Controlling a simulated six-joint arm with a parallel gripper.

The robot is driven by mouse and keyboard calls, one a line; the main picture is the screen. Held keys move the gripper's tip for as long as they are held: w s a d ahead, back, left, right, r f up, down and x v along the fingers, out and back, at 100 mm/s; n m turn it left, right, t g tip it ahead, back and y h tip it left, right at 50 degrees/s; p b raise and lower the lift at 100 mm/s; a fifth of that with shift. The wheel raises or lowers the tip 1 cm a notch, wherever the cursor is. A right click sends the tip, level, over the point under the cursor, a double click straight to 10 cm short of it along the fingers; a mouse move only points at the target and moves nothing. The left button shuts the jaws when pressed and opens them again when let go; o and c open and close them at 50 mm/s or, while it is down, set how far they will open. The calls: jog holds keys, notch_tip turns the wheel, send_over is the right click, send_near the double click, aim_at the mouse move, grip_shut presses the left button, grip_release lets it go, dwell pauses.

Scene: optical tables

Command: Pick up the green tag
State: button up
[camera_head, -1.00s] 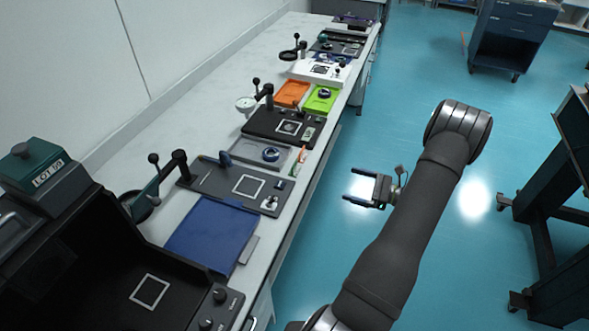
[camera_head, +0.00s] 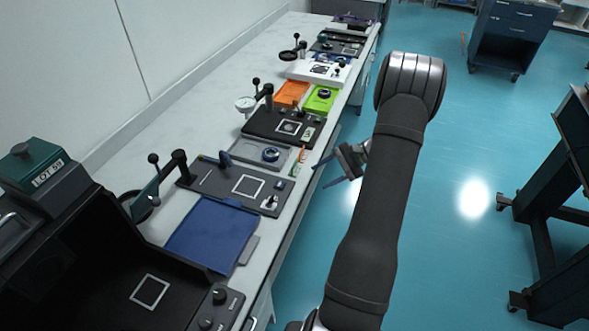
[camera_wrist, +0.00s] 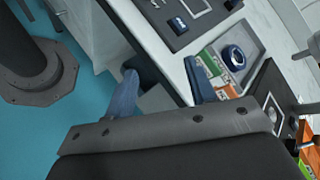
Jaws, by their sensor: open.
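A small green tag (camera_wrist: 209,63) lies at the bench edge in the wrist view, beside a white and orange tag (camera_wrist: 222,84). In the head view the green tag (camera_head: 294,170) is tiny, on the bench edge right of the grey tray. My gripper (camera_head: 323,174) is open and empty, just off the bench edge and to the right of the tags. In the wrist view my gripper (camera_wrist: 160,70) has its fingers wide apart, with the right finger close to the green tag in the picture and partly in front of the tags.
A grey tray (camera_head: 243,152) holding a blue ring (camera_head: 271,154) lies beside the tags. Dark fixture plates (camera_head: 217,178) stand along the bench, with a blue tray (camera_head: 212,235) nearer. Orange and lime trays lie farther back. The floor right of the bench is open.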

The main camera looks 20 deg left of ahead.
jog(key=a+r+n+t+h, duration=0.2)
jog(key=a+r+n+h, duration=0.45)
jog(key=n, duration=0.65)
notch_tip(320, 180, up, 8)
jog(key=n+t+h, duration=0.4)
jog(key=n, duration=0.4)
send_over(294, 164)
jog(key=f, duration=1.1)
jog(key=shift+w+d+f, duration=0.2)
jog(key=shift+w+d, duration=0.05)
jog(key=shift+a+f, duration=0.2)
jog(key=shift+f, duration=1.15)
jog(key=shift+a+f, duration=0.15)
jog(key=shift+f, duration=1.2)
jog(key=c, duration=0.6)
